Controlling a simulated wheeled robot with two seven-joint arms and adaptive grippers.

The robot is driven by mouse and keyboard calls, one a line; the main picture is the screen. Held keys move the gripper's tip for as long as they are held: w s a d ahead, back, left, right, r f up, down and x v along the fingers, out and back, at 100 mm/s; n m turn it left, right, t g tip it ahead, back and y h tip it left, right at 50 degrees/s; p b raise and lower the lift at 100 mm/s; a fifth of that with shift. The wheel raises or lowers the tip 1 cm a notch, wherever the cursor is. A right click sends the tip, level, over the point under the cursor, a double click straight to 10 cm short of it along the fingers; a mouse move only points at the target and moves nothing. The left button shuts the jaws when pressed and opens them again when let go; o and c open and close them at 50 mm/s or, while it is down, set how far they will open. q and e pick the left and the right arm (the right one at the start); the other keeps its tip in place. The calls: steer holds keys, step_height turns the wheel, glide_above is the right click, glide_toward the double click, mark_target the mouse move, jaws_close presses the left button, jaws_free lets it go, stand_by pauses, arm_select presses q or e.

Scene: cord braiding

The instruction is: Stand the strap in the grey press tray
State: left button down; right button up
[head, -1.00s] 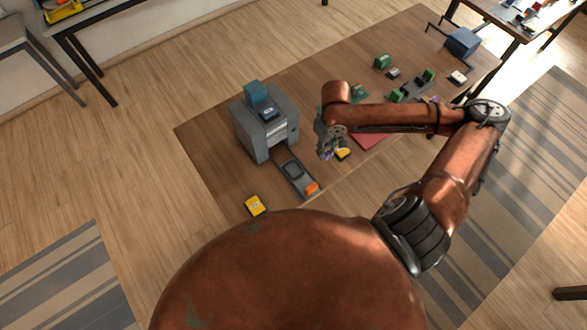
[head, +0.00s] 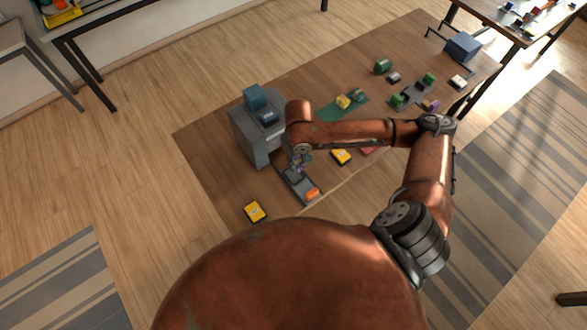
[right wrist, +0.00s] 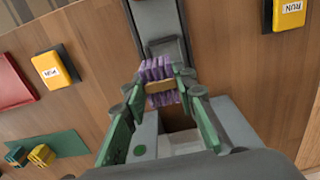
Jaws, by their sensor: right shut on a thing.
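The strap (right wrist: 158,68), a purple braided bundle with a tan band across it, is between the fingers of my right gripper (right wrist: 163,84) in the right wrist view. The gripper is shut on it. The grey press tray (right wrist: 148,14) lies just beyond the strap; I cannot tell whether they touch. In the head view the right gripper (head: 299,160) is over the inner end of the tray (head: 302,187), close to the press (head: 247,135), and mostly hides the strap. My left gripper is not in view.
An orange piece (head: 312,193) is at the tray's outer end. Yellow labelled blocks lie left (head: 255,211) and right (head: 341,157) of the tray. A green mat (head: 330,113) with small blocks lies farther back.

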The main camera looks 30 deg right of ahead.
steer(key=shift+w+a+f, duration=0.15)
steer(key=shift+a+f, duration=0.2)
steer(key=shift+f, duration=0.05)
steer(key=f, duration=0.3)
steer(key=shift+a+f+b, duration=0.1)
steer(key=shift+a+b, duration=0.2)
steer(key=shift+w+f, duration=0.1)
steer(key=shift+f, duration=0.2)
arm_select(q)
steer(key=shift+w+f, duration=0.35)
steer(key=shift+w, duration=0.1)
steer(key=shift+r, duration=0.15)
arm_select(e)
steer(key=shift+f, duration=0.2)
arm_select(q)
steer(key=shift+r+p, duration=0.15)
steer(key=shift+p, duration=0.15)
arm_select(e)
steer(key=shift+f, duration=0.35)
steer(key=o, duration=1)
steer(key=shift+c, duration=0.2)
